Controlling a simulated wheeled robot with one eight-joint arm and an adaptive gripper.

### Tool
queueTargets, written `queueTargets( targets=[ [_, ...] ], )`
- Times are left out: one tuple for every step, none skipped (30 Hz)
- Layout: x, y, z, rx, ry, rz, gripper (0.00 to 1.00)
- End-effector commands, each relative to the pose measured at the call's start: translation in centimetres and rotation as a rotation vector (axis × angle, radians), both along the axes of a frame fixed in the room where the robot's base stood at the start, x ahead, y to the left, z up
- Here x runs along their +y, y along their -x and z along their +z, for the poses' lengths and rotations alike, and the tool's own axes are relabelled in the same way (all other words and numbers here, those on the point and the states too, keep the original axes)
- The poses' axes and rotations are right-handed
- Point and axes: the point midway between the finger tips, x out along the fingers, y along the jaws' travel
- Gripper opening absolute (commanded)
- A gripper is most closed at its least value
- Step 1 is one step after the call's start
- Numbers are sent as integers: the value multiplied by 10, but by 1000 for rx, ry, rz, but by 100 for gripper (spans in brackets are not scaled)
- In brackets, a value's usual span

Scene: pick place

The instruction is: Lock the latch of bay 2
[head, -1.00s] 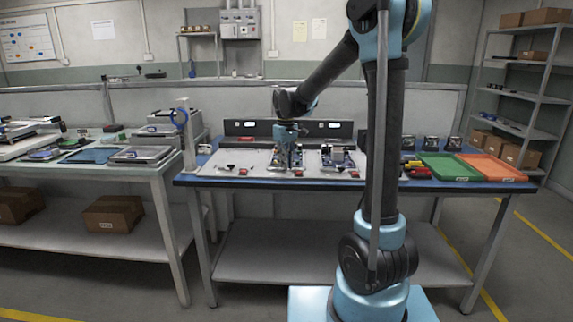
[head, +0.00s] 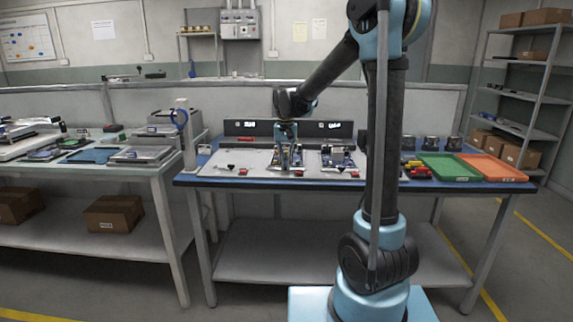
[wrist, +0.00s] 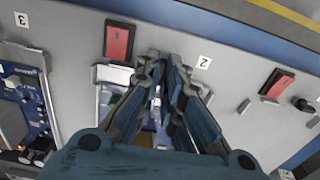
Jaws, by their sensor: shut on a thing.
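My gripper (wrist: 165,72) is down at the front edge of the grey fixture panel (wrist: 75,30), beside the printed label 2 (wrist: 203,62). It also shows in the head view (head: 289,167). Its fingers are shut on the latch of bay 2, which they mostly hide, so its angle cannot be read. A red block (wrist: 119,42) sits just left of the fingertips in the wrist view. Another red block (wrist: 277,83) and a black latch knob (wrist: 303,104) lie to the right. The label 3 (wrist: 22,18) is at the upper left.
Blue circuit boards (wrist: 30,92) sit close beside my fingers. In the head view, a black backboard (head: 248,130) stands behind the panel. A green tray (head: 449,168) and an orange tray (head: 492,169) lie at the right of the blue bench. Small dark parts stand behind them.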

Motion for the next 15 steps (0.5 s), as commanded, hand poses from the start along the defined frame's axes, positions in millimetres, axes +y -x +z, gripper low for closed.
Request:
queueTargets(
  targets=[
    [0,-2,0,-4,0,-11,0],
    [0,-2,0,-4,0,-18,0],
    [0,-2,0,-4,0,-25,0],
    [0,-2,0,-4,0,-29,0],
    [0,-2,0,-4,0,-33,0],
    [0,-2,0,-4,0,-36,0],
    [0,-2,0,-4,0,-38,0],
    [0,-2,0,-4,0,-39,0],
    [0,-2,0,-4,0,-41,0],
    [0,-2,0,-4,0,-41,0],
    [0,-2,0,-4,0,-42,0],
    [0,-2,0,-3,0,-42,0],
    [0,-2,0,-3,0,-42,0],
    [0,-2,0,-3,0,-41,0],
    [0,-2,0,-3,0,-41,0]
  ],
)
